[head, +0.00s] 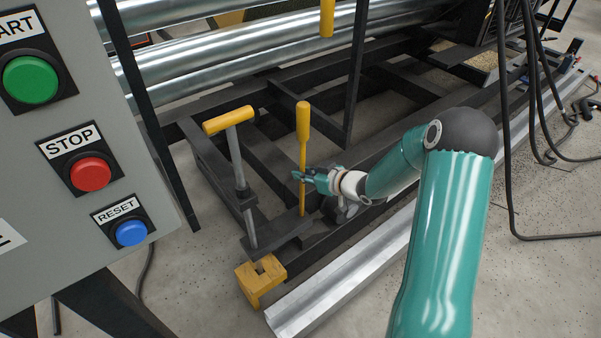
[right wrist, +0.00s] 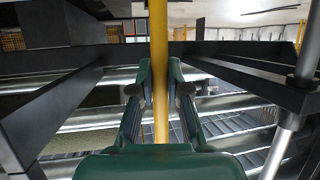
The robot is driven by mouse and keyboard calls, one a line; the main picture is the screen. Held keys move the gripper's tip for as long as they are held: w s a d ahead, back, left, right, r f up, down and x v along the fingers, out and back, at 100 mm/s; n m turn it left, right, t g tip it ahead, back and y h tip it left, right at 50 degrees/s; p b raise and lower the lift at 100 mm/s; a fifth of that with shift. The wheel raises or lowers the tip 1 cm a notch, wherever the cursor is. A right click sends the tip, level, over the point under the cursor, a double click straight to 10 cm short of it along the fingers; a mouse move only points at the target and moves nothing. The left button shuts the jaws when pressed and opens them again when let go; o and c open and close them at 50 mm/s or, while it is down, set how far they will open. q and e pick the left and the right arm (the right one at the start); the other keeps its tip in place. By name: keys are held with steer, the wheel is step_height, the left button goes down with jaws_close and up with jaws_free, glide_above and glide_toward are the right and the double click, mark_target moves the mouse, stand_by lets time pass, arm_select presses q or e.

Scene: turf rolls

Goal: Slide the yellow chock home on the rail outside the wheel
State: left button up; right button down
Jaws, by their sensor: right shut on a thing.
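My right gripper (head: 303,175) is shut on an upright yellow lever handle (head: 303,123), about halfway down it. In the right wrist view the yellow bar (right wrist: 158,38) runs between the two green fingers (right wrist: 159,80). A yellow block with a slot in its top (head: 250,287), which looks like the chock, sits low at the near left end of the dark frame. The silver rail (head: 300,303) runs beside it toward the upper right. A dark round shape below my gripper may be the wheel; it is mostly hidden. My left gripper is out of view.
A T-handled rod (head: 236,155) with a yellow grip stands just left of the lever. A grey control panel (head: 100,20) fills the left side. Dark frame beams (head: 265,155) and silver rollers (head: 200,65) lie behind. Black cables (head: 505,130) hang at the right.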

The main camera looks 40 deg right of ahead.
steer(key=shift+s+d+r+p, duration=0.15)
steer(key=shift+d+p, duration=0.8)
steer(key=shift+d, duration=0.9)
steer(key=c, duration=1.1)
jaws_free()
steer(key=v, duration=1.2)
steer(key=shift+s, duration=0.1)
